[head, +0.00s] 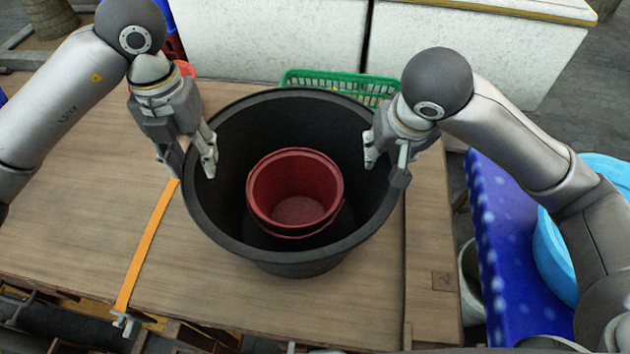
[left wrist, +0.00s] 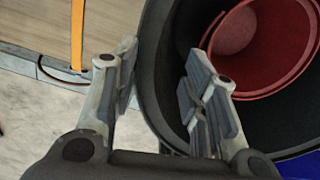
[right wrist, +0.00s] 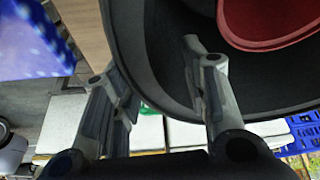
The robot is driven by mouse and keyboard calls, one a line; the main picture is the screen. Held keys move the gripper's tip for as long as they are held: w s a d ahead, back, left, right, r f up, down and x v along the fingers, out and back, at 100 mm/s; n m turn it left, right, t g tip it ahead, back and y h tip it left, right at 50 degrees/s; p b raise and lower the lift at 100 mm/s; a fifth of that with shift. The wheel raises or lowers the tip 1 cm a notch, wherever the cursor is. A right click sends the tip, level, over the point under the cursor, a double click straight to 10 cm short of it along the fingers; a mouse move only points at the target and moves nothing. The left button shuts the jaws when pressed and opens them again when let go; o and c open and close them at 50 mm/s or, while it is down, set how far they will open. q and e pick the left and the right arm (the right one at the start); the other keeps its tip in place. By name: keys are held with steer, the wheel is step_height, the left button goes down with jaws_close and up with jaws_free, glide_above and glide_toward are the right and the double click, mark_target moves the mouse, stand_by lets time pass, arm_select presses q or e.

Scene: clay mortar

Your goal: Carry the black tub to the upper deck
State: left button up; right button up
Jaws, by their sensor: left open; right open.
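The black tub (head: 300,262) stands upright on a wooden deck, with a red bucket (head: 295,190) inside it. My left gripper (head: 195,172) is open at the tub's left rim; in the left wrist view the gripper (left wrist: 165,95) has one finger outside the wall and one inside. My right gripper (head: 387,165) is open at the tub's right rim; in the right wrist view the gripper (right wrist: 155,95) has the tub wall (right wrist: 135,50) between its fingers. Whether any finger touches the wall, I cannot tell. The tub also shows in the left wrist view (left wrist: 150,70).
The wooden deck (head: 90,240) is bare to the left, crossed by an orange strap (head: 150,243). A green basket (head: 340,83) is behind the tub. White boxes (head: 270,40) stand further back. A blue cloth-covered surface (head: 500,250) with a light blue basin (head: 553,255) is at the right.

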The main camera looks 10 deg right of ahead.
arm_select(q)
step_height(320, 180, up, 10)
steer(key=shift+f, duration=0.25)
arm_select(e)
steer(key=v, duration=1.2)
stand_by(0.6)
